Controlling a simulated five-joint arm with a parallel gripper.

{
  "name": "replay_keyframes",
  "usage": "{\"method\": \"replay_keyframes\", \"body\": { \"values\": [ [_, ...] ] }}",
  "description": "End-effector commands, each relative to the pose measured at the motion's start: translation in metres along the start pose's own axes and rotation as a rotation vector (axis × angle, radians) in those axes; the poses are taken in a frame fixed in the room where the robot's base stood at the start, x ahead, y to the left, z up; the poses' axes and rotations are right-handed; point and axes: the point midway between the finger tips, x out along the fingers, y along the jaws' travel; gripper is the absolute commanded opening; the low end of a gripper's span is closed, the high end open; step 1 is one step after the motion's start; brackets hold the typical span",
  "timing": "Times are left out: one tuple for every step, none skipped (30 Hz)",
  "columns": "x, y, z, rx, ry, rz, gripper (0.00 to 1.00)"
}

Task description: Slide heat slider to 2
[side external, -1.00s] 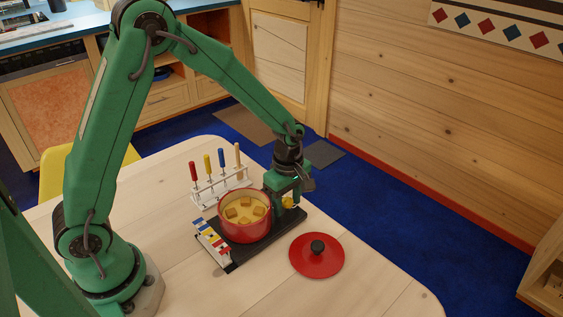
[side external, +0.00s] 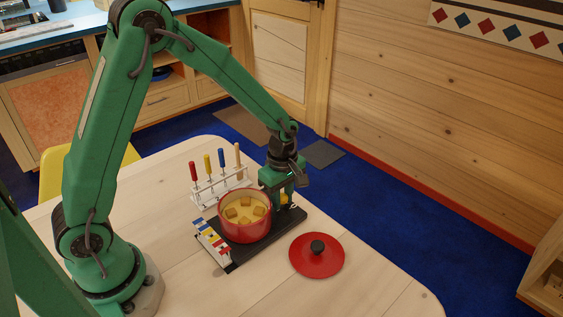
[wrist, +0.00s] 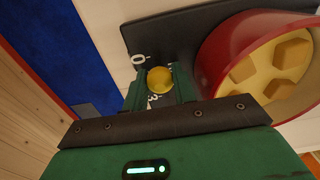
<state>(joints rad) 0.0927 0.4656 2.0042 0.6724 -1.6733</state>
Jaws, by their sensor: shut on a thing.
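The yellow slider knob (wrist: 160,79) sits on the black heater base (wrist: 185,22), beside the red pot (wrist: 222,50). My gripper (wrist: 159,86) is shut on the knob, with a green finger on each side. White scale marks show around the fingers; a 0 (wrist: 138,57) is clear, and a mark that looks like a 3 is partly hidden below the knob. The fingers cover other marks, so I cannot read the exact setting. In the side external view my gripper (side external: 283,198) is low at the base's (side external: 262,244) far right end, just behind the pot (side external: 245,220).
A red lid (side external: 316,256) with a black knob lies right of the base. A white rack (side external: 222,190) with several coloured-handled forks stands behind the pot. The front table is clear.

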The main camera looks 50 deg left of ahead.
Motion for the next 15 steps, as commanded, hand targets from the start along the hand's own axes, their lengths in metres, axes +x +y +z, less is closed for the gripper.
{"method": "replay_keyframes", "body": {
  "values": [
    [-0.001,0.000,-0.002,-0.002,0.000,0.001,0.04],
    [-0.001,0.000,-0.004,-0.002,0.000,0.001,0.04],
    [-0.001,0.000,-0.005,-0.001,0.000,0.001,0.04],
    [-0.001,0.000,-0.006,-0.001,0.000,0.001,0.04],
    [-0.001,0.000,-0.007,-0.001,0.000,0.001,0.04],
    [-0.001,0.000,-0.008,-0.001,0.000,0.001,0.04],
    [-0.001,0.000,-0.009,-0.001,0.000,0.001,0.04],
    [-0.001,0.000,-0.010,-0.001,0.000,0.001,0.04],
    [-0.001,0.000,-0.012,-0.001,0.000,0.002,0.04],
    [-0.001,0.000,-0.013,-0.001,0.000,0.002,0.04],
    [-0.001,0.001,-0.014,-0.002,0.000,0.002,0.04],
    [-0.001,0.001,-0.015,-0.002,0.000,0.002,0.04],
    [-0.001,0.001,-0.016,-0.001,0.000,0.002,0.04],
    [-0.001,0.001,-0.018,-0.001,0.000,0.002,0.04],
    [-0.001,0.001,-0.019,-0.001,0.000,0.002,0.04]
  ]
}}
